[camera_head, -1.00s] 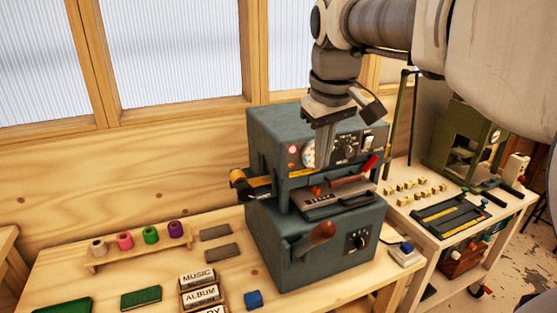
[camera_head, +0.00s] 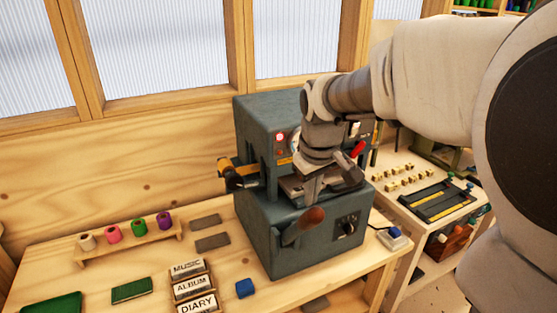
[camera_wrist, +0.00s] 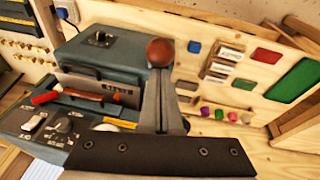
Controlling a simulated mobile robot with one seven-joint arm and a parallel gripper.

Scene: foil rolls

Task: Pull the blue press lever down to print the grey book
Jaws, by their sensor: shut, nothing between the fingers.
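The blue-grey press (camera_head: 255,115) stands on the wooden bench. Its lever has a brown rounded knob (camera_head: 303,225) at the front, which also shows in the wrist view (camera_wrist: 160,52). My gripper (camera_head: 308,198) is shut and empty, pointing down in front of the press. In the wrist view its fingertips (camera_wrist: 160,72) appear right by the knob; I cannot tell whether they touch it. A grey plate lettered on its edge (camera_wrist: 98,86) sits in the press opening, partly hidden in the head view. Two flat grey pieces (camera_head: 212,241) lie on the bench left of the press.
A rack of colored foil rolls (camera_head: 127,242), a green book (camera_head: 132,290), lettered blocks (camera_head: 192,287) and a blue cube (camera_head: 245,288) are on the bench. A white box with a blue button (camera_head: 394,238) stands right of the press. A side table (camera_head: 440,180) holds small brass blocks.

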